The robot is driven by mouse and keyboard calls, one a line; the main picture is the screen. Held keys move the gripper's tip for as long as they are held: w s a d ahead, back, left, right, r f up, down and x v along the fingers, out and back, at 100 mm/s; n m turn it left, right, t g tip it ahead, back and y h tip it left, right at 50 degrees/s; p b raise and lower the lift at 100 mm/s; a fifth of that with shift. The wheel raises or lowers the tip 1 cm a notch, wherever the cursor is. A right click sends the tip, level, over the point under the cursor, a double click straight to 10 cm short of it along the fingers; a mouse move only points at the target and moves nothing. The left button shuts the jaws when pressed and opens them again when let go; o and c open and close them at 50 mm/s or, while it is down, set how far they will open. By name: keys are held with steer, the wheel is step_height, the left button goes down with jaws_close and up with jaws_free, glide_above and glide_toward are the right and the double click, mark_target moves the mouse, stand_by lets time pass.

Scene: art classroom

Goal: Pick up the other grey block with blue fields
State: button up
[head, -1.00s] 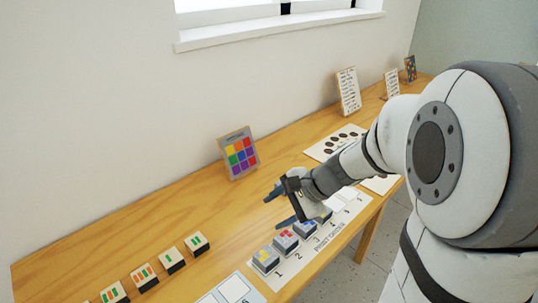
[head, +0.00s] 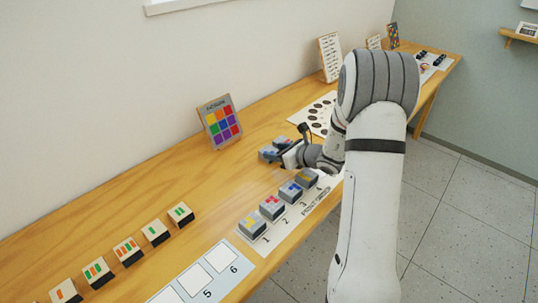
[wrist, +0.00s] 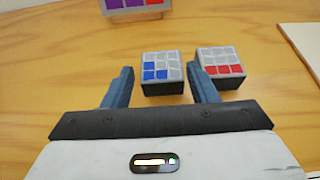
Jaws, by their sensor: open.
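A grey block with blue fields (wrist: 161,72) stands on the table in the wrist view, ahead of my gripper (wrist: 162,80) and between the lines of its two fingers. My gripper is open and empty. A grey block with red fields (wrist: 221,66) stands just right of it, close to my right finger. In the head view my gripper (head: 288,150) reaches low over the table and partly hides these blocks. Another grey block with blue fields (head: 290,193) stands on the print order strip (head: 277,238), at number 3.
On the strip stand grey blocks with yellow (head: 252,226), red (head: 272,207) and yellowish (head: 307,178) fields. A colour chart (head: 220,122) leans near the wall. Several pale stamp blocks (head: 128,251) stand left.

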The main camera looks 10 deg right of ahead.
mark_target(269, 150)
steer(key=shift+x, duration=3.45)
steer(key=shift+f, duration=0.1)
steer(key=shift+c, duration=0.4)
steer(key=c, duration=0.6)
steer(key=shift+o, duration=0.2)
